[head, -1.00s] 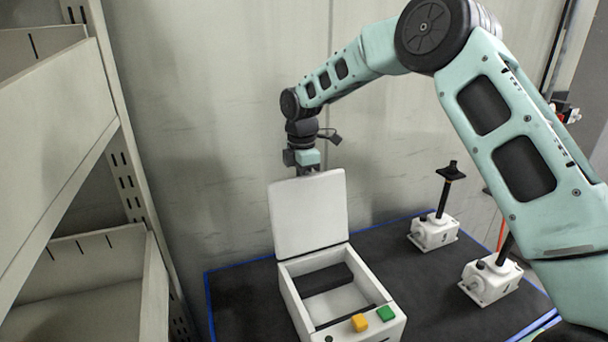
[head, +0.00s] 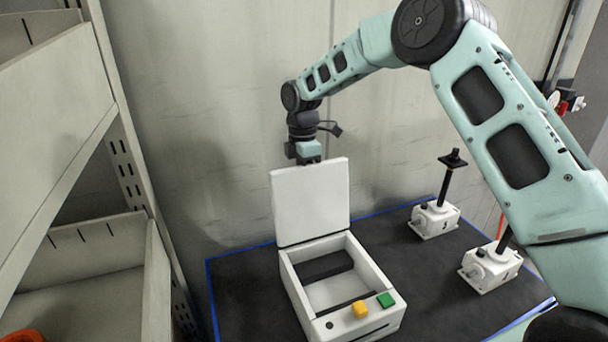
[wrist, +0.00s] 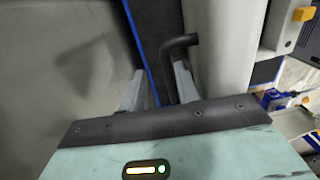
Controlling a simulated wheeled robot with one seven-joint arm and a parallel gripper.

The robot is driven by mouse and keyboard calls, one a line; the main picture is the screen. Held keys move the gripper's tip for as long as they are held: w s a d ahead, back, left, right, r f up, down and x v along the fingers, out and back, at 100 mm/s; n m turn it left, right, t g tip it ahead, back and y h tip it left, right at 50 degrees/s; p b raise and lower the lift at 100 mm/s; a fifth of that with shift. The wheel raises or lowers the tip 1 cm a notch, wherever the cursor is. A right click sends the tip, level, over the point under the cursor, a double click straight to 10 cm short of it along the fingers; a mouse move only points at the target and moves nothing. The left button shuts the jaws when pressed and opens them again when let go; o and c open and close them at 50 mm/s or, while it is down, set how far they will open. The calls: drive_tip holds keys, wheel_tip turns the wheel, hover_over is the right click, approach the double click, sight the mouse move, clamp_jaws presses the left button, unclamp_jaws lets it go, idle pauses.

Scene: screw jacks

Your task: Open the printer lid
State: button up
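The white printer (head: 372,262) stands on the dark mat with its lid (head: 310,203) raised, roughly upright at the back edge, and its inside showing. My gripper (head: 309,160) is at the lid's top edge, on its far side, with the fingertips hidden behind the lid. In the wrist view, the two fingers of my gripper (wrist: 158,76) stand apart, with mat edge and floor visible between them. The pale lid (wrist: 222,45) is just right of the right finger. A dark bent rod (wrist: 181,42) is near that fingertip; I cannot tell whether they touch.
Two white screw jacks (head: 434,219) (head: 491,267) stand right of the printer on the dark mat (head: 245,292). A grey shelf rack (head: 60,150) is close on the left. A pale wall (head: 230,110) is behind. Yellow (head: 360,310) and green (head: 386,300) buttons are on the printer's front.

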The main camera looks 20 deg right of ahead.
wheel_tip(320, 180, up, 17)
drive_tip(key=w+b, duration=0.1)
drive_tip(key=b, duration=0.4)
drive_tip(key=shift+w+r, duration=0.15)
drive_tip(key=shift+r, duration=0.05)
drive_tip(key=m+b, duration=0.2)
drive_tip(key=b, duration=0.2)
hover_over(277, 179)
wheel_tip(277, 179, down, 6)
drive_tip(key=shift+r, duration=0.2)
drive_tip(key=s+a+f+m+b, duration=0.2)
drive_tip(key=s+a+f+b, duration=0.35)
drive_tip(key=s, duration=0.65)
drive_tip(key=s+d+f+m+b, duration=0.2)
drive_tip(key=s+f+m, duration=0.1)
drive_tip(key=s+f, duration=0.6)
drive_tip(key=s+d+f+m+b, duration=0.2)
drive_tip(key=s+f, duration=0.7)
drive_tip(key=s, duration=0.5)
drive_tip(key=shift+s+d+f+m+t+y+b, duration=0.2)
drive_tip(key=shift+d+f+m+t+y+b, duration=0.15)
drive_tip(key=shift+m, duration=0.45)
